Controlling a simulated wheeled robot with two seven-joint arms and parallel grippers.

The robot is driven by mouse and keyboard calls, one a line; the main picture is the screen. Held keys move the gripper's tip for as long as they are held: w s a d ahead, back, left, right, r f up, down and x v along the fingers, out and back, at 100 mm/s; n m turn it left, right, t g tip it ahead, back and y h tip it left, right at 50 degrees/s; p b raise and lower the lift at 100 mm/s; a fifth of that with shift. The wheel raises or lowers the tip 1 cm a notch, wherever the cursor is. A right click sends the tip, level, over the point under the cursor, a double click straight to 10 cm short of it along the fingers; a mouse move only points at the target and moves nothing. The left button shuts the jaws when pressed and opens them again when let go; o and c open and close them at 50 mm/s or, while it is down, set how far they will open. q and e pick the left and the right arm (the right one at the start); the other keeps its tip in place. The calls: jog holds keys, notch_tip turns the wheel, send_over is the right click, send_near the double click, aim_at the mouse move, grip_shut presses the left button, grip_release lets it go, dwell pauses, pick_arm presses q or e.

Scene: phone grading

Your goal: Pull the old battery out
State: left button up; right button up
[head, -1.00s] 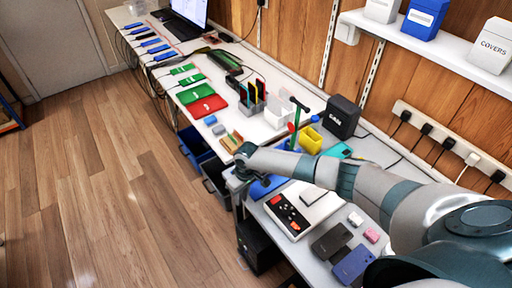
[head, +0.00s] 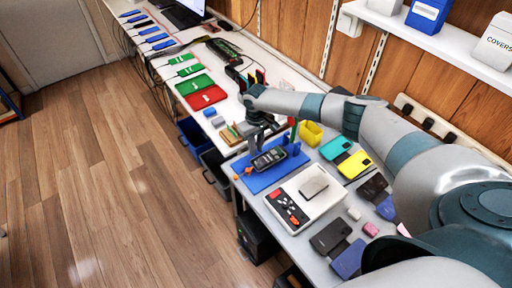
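A dark phone (head: 268,160) lies on a blue mat (head: 262,184) on the near part of the bench. Its inside is too small to make out, and I cannot pick out the old battery in it for sure. My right gripper (head: 258,140) points down over the far edge of the mat, just behind the phone. Its fingers are small and dark, and whether they are open or touch the phone cannot be told. My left gripper is outside the view.
A yellow bin (head: 311,133) stands behind the mat. Dark phones (head: 330,237) lie near the front edge.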

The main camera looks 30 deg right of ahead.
aim_at(256, 162)
jog(key=shift+f+b, duration=2.55)
jog(key=shift+f, duration=0.25)
jog(key=shift+f+b, duration=0.4)
jog(key=shift+f, duration=0.4)
grip_shut()
jog(key=shift+r, duration=0.1)
jog(key=shift+r+p, duration=3.4)
jog(key=shift+r, duration=0.05)
